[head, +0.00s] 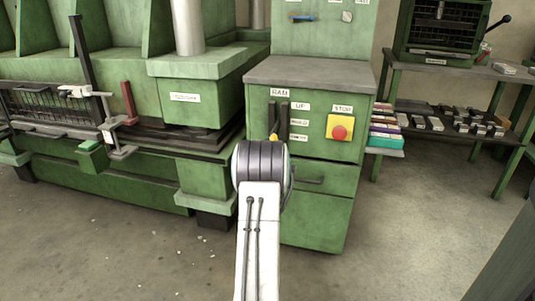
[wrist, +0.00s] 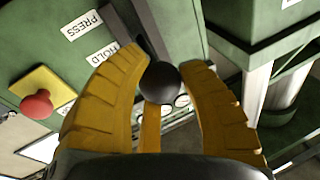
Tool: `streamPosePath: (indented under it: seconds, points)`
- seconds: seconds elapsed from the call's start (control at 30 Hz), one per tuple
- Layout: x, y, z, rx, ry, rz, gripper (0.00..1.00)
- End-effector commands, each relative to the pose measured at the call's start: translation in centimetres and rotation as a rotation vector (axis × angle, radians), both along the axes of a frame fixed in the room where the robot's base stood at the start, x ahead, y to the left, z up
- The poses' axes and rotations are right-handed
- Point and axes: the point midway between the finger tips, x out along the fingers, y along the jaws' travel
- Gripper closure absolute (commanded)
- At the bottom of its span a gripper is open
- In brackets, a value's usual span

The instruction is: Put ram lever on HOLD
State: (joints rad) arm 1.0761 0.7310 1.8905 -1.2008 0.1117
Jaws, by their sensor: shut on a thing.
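The ram lever (head: 272,116) is a dark bar on the front of the green control cabinet, under the RAM label. The labels UP, HOLD (head: 299,122) and a lower one sit to its right. In the wrist view the lever's black ball knob (wrist: 160,82) lies between the yellow fingers of my gripper (wrist: 163,66), which is shut on it. The HOLD label (wrist: 103,54) and the PRESS label show beside the left finger. In the head view my wrist mostly hides my gripper (head: 273,137) and the knob. The lever's exact notch cannot be told.
A red stop button on a yellow box (head: 340,128) is right of the labels. A drawer handle (head: 308,180) sits below. The green press (head: 200,95) stands left, and a bench with metal blocks (head: 460,122) right. The floor in front is open.

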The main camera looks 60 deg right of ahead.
Motion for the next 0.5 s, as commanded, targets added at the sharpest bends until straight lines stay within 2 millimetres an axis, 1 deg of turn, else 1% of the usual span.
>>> streamPosePath:
  seconds: [0.03, 0.2, 0.5]
  points:
    - [0.0, 0.0, 0.8, -0.013, -0.007, 0.000, 1.00]
    - [0.0, -0.1, 1.6, -0.015, -0.007, -0.001, 1.00]
    - [0.0, -0.1, 2.0, -0.014, -0.006, -0.001, 1.00]
